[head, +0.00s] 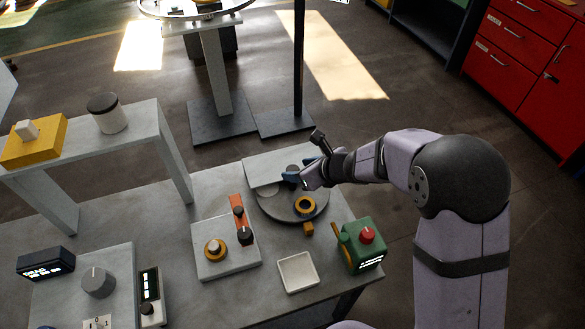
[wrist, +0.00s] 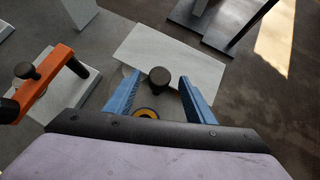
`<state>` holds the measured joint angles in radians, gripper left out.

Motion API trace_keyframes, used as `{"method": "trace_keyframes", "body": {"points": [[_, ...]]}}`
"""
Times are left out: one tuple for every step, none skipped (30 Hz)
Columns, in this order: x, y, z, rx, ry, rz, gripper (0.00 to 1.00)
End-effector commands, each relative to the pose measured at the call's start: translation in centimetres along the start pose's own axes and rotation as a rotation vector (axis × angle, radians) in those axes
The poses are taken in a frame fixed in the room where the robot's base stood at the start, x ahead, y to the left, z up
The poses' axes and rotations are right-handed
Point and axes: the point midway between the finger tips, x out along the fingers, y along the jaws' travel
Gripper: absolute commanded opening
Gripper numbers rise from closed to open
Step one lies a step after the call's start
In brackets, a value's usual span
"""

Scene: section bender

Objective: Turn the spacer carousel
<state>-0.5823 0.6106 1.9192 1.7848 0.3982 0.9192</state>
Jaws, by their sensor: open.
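The spacer carousel (head: 275,207) is a grey round disc on the bench in the head view, partly hidden by my gripper. A yellow ring with a dark centre (head: 304,206) sits on its near right part; it also shows, partly cut off, in the wrist view (wrist: 147,113). A dark round knob (wrist: 159,78) stands up in the wrist view. My gripper (head: 291,178) is over the far side of the carousel. Its blue fingers are open, one on each side of the knob in the wrist view (wrist: 160,84), with gaps showing; I cannot tell their height against it.
A pale plate (wrist: 168,52) lies behind the knob and over the carousel's far part. An orange-armed device (head: 238,215) stands left of the carousel, a green box with a red button (head: 364,243) to the right, and a white tray (head: 297,272) in front.

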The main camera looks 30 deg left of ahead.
Motion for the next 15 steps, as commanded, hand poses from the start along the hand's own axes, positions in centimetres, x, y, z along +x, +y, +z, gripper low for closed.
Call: {"method": "trace_keyframes", "body": {"points": [[0.6, 0.0, 0.0, 0.0, 0.002, 0.002, 0.49], [1.0, 0.0, 0.0, 0.0, 0.001, 0.001, 0.49], [1.5, 0.0, 0.0, 0.0, 0.001, 0.001, 0.49], [1.8, 0.0, 0.0, 0.0, 0.002, 0.001, 0.49], [2.1, 0.0, 0.0, 0.0, 0.001, 0.001, 0.49], [2.5, 0.0, 0.0, -0.002, 0.001, 0.001, 0.49], [2.8, 0.0, 0.1, -0.002, 0.001, 0.001, 0.49], [3.0, 0.0, 0.1, -0.001, 0.001, 0.001, 0.49], [3.4, 0.0, 0.1, 0.0, 0.001, 0.001, 0.49], [3.6, 0.0, 0.1, -0.001, 0.0, 0.001, 0.49], [3.7, 0.0, 0.1, -0.001, 0.001, 0.001, 0.49], [4.0, 0.0, 0.0, -0.002, 0.001, 0.0, 0.49], [4.1, 0.0, 0.0, -0.002, 0.0, 0.0, 0.49], [4.2, 0.0, 0.1, -0.002, 0.0, 0.0, 0.49], [4.3, 0.0, 0.1, -0.002, 0.0, -0.001, 0.49]]}}
